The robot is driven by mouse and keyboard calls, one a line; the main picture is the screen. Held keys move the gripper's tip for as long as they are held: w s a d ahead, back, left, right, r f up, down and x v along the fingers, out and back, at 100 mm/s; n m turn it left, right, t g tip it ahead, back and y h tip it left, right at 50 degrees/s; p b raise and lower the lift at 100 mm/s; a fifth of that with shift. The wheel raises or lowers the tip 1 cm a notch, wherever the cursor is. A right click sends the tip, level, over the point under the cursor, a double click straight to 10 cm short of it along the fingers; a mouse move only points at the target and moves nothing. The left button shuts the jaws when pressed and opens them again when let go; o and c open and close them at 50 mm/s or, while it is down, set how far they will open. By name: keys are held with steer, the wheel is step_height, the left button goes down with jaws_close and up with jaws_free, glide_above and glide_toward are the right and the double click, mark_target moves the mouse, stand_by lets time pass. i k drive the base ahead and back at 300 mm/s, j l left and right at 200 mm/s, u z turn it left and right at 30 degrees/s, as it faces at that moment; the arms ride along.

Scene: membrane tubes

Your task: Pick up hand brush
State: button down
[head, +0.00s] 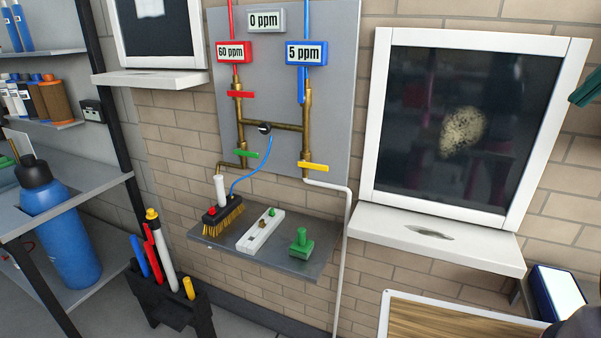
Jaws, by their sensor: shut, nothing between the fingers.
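The hand brush (229,215) lies on the left end of a small grey wall shelf (290,268) in the head view. It has a dark body with a red spot at its left end, and yellow-brown bristles facing forward. A white upright cylinder (220,188) rises right behind it; I cannot tell whether it is part of the brush. My gripper is not recognisable in this view, and nothing is seen touching the brush.
A white block (258,232) and a green piece (301,244) share the shelf. Pipes and a blue hose (258,168) hang above. A black holder with coloured handles (172,300) stands in front left. A white sill (437,240) juts out at right.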

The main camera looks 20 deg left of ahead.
mark_target(228, 205)
steer(key=u, duration=1.65)
steer(key=i+j, duration=0.95)
steer(key=j+z, duration=0.05)
